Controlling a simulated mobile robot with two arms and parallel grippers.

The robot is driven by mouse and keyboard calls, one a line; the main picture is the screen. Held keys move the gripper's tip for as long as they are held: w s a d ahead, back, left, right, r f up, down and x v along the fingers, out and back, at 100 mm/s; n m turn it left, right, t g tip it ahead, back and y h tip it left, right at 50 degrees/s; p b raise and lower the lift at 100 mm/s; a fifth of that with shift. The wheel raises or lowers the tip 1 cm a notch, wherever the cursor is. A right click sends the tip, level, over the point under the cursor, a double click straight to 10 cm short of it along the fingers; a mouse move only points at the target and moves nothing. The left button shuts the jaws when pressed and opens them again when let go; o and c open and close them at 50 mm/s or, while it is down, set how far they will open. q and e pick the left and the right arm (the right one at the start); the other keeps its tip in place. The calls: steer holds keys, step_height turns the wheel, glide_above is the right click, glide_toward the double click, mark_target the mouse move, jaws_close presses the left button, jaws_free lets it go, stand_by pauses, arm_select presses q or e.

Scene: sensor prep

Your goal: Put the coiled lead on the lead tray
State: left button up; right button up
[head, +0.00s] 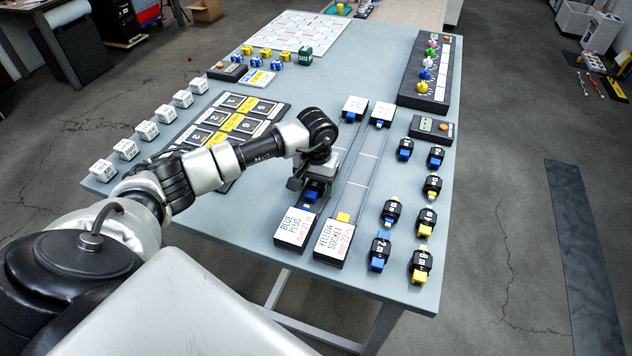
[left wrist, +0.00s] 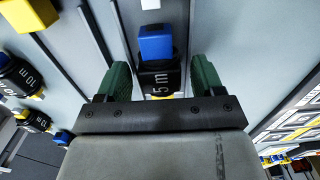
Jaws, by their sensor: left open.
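A black coiled lead marked "5 m" (left wrist: 160,82) with a blue plug (left wrist: 156,42) lies in the left lane (head: 338,165), just behind the "BLUE PLUG" block (head: 295,227). Its blue plug also shows in the head view (head: 312,193). My left gripper (left wrist: 162,72) is open over this lead, its green fingers on either side; I cannot tell if they touch it. In the head view the gripper (head: 303,182) hides part of the lead. Which surface is the lead tray is not clear. My right gripper is not in view.
A second lane (head: 362,170) ends at a "YELLOW SOCKET" block (head: 335,240), with a yellow connector (head: 343,217) behind it. Several more leads (head: 380,250) stand to the right. A numbered black tray (head: 240,113) lies to the left, with white blocks (head: 125,149) beyond it.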

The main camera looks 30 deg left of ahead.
mark_target(316, 182)
arm_select(q)
steer(key=shift+r, duration=0.5)
step_height(316, 182, up, 11)
steer(key=b, duration=0.1)
steer(key=shift+r+b, duration=0.15)
steer(key=shift+b, duration=0.2)
